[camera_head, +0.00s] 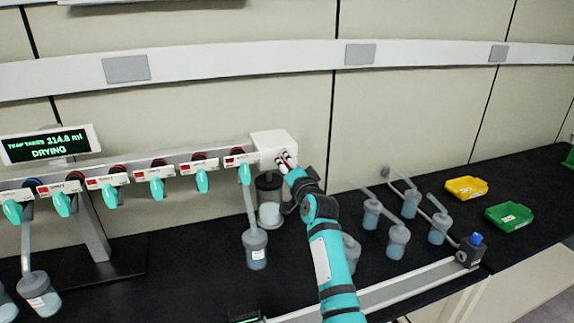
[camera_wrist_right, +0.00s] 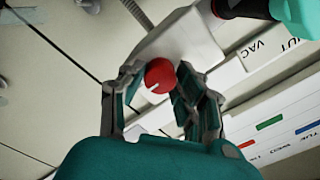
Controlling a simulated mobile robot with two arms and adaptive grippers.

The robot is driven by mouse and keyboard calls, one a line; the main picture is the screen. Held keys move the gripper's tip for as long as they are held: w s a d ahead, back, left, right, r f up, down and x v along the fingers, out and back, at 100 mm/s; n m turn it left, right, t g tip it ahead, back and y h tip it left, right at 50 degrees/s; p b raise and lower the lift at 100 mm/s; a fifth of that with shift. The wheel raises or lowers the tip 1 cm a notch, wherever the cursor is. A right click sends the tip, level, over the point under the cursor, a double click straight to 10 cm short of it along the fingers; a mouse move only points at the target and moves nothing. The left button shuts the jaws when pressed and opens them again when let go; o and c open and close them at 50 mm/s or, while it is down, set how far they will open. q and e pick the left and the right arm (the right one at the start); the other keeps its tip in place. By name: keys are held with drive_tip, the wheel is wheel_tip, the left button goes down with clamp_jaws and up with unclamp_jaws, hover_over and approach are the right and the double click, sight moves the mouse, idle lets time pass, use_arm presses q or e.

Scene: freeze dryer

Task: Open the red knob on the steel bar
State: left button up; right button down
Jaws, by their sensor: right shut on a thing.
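The red knob (camera_wrist_right: 160,76) is round with a white mark. It sits on the white end block (camera_head: 272,143) of the steel bar (camera_head: 122,163); the block also shows in the right wrist view (camera_wrist_right: 188,38). My right gripper (camera_head: 286,159) is at the front of this block, its arm coming up from the bottom. In the right wrist view its fingers (camera_wrist_right: 155,90) stand on both sides of the knob, shut on it. In the head view the gripper mostly hides the knob. My left gripper is not in view.
Several teal valves (camera_head: 202,181) hang along the bar on the left. A flask (camera_head: 255,248) hangs below the right end. A display (camera_head: 49,144) reads DRYING. Several flasks (camera_head: 397,240), a yellow bin (camera_head: 466,187) and a green bin (camera_head: 509,216) stand on the black bench at right.

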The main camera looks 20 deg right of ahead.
drive_tip(key=c, duration=0.9)
unclamp_jaws()
drive_tip(key=shift+c, duration=0.2)
drive_tip(key=shift+s, duration=0.1)
drive_tip(key=s, duration=1.2)
drive_tip(key=shift+d, duration=0.2)
drive_tip(key=shift+w, duration=0.1)
